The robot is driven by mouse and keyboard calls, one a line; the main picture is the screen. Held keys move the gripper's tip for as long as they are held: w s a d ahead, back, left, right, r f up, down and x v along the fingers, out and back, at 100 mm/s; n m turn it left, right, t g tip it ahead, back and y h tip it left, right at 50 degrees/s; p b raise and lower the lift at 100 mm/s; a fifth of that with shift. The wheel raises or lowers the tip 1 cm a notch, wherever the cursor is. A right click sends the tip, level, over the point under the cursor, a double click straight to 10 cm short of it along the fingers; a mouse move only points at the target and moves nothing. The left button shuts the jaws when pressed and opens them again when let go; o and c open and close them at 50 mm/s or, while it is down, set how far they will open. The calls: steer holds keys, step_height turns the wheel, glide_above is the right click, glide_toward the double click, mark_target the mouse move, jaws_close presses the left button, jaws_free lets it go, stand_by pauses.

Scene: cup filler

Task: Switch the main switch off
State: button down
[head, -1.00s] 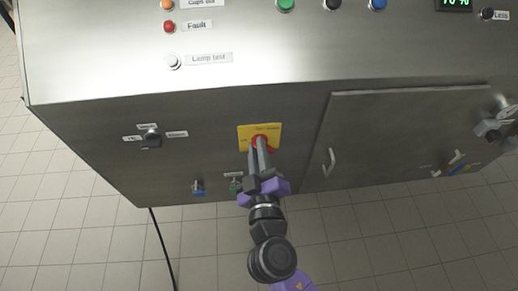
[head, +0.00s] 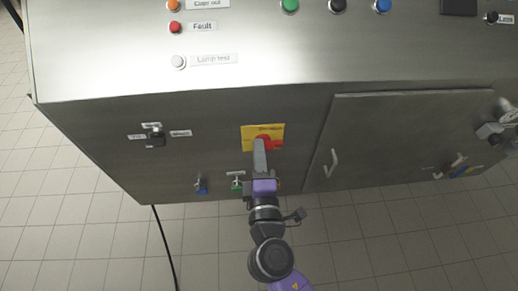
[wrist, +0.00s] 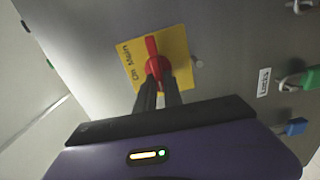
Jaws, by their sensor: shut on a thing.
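The main switch is a red rotary handle (head: 277,145) on a yellow plate (head: 249,131) on the front of the steel cabinet. In the head view, the handle lies roughly sideways across the plate, partly behind my fingers. My gripper (head: 260,146) reaches it from the front, one finger hiding the other.
A labelled black selector knob (head: 156,138) is at left. A cabinet door handle (head: 333,163) is at right. The display (head: 458,6) above is dark.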

steer(key=shift+f+n, duration=0.1)
steer(key=shift+n, duration=0.3)
steer(key=c, duration=1.5)
jaws_free()
steer(key=shift+o, duration=0.2)
steer(key=shift+s, duration=0.1)
steer(key=s+b, duration=0.1)
steer(key=s, duration=0.6)
steer(key=shift+s, duration=0.35)
